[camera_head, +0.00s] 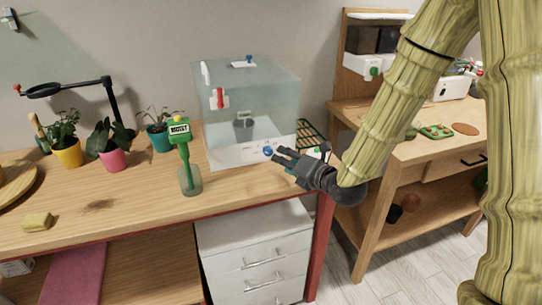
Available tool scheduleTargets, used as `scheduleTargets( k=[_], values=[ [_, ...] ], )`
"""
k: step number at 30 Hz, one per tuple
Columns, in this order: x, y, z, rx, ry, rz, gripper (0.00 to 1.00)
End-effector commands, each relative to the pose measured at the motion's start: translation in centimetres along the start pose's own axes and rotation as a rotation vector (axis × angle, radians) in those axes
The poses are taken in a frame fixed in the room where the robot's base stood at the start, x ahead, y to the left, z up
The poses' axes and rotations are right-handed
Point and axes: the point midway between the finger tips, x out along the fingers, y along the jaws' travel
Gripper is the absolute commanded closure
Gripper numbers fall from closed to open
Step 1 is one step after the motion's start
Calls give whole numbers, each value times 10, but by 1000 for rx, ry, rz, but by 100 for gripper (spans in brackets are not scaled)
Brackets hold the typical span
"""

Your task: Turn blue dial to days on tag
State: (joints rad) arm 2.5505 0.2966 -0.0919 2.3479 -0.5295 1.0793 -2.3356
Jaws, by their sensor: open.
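The blue dial (267,151) is small and round, on the white front base of a clear box (250,95). My gripper (276,156) is open, with its fingertips just right of the dial. I cannot tell whether they touch it. The dial's marks are too small to read. I cannot make out a tag with a number of days. A dark pot (243,119) shows inside the box.
Potted plants in yellow (68,153), pink (113,159) and teal (159,139) pots stand at the left on the wooden table (140,210). A yellow sponge (38,222) lies near the front. A second wooden bench (400,150) stands at the right. The table front is mostly clear.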

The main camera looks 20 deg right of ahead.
Motion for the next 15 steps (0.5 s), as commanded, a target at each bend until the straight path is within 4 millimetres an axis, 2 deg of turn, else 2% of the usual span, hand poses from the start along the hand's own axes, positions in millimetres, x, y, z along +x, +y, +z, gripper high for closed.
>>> scheduleTargets(
  k=[9, 15],
  values=[
    [51, 0, 0, 5, 0, -1, 53],
    [73, -1, 0, 4, 0, -2, 53]
  ],
)
